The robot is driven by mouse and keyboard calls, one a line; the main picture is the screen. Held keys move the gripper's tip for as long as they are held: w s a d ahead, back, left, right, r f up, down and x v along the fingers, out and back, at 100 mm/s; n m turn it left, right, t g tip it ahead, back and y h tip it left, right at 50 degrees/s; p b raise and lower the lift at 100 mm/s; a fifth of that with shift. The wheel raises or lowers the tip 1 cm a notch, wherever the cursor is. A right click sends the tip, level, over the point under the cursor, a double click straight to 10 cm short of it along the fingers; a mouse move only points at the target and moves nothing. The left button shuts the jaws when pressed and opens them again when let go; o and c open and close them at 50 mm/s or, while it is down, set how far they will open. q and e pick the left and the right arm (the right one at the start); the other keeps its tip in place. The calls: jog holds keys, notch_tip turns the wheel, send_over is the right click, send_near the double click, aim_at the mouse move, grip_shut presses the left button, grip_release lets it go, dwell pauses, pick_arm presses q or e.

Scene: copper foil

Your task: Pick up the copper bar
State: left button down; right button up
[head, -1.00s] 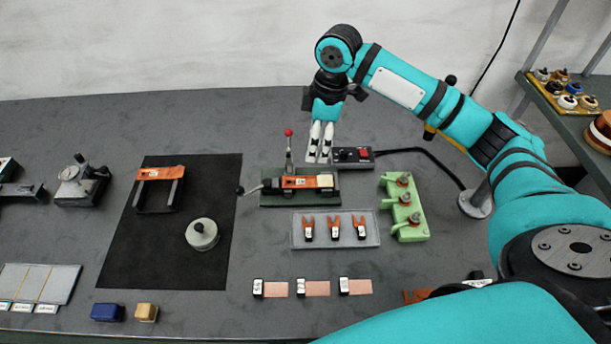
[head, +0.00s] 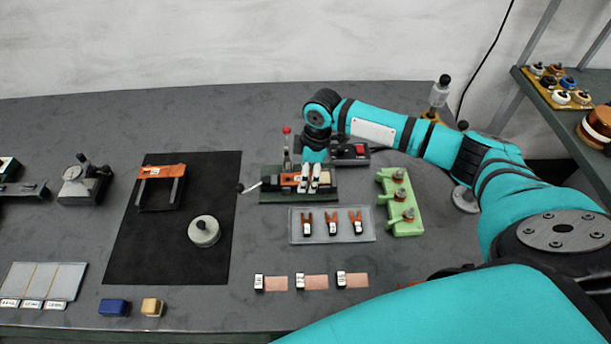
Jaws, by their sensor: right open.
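An orange-brown copper-coloured bar (head: 287,180) lies on a dark green fixture (head: 272,198) at the middle of the bench; my right gripper covers part of it. My right gripper (head: 309,191) points down over this bar with two white fingers side by side. It is open, and I see nothing held in it. Whether the fingertips touch the bar or hover over it, I cannot tell. My left gripper is not in view.
The fixture has a red-knobbed lever (head: 286,132) behind the bar. In front are a clear tray (head: 297,236) with orange forks and several tagged copper strips (head: 312,282). A green block with posts (head: 389,217) stands right. A round grey weight (head: 204,231) sits on the mat.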

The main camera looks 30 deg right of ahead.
grip_shut()
dwell(0.4)
jog(key=shift+r, duration=0.15)
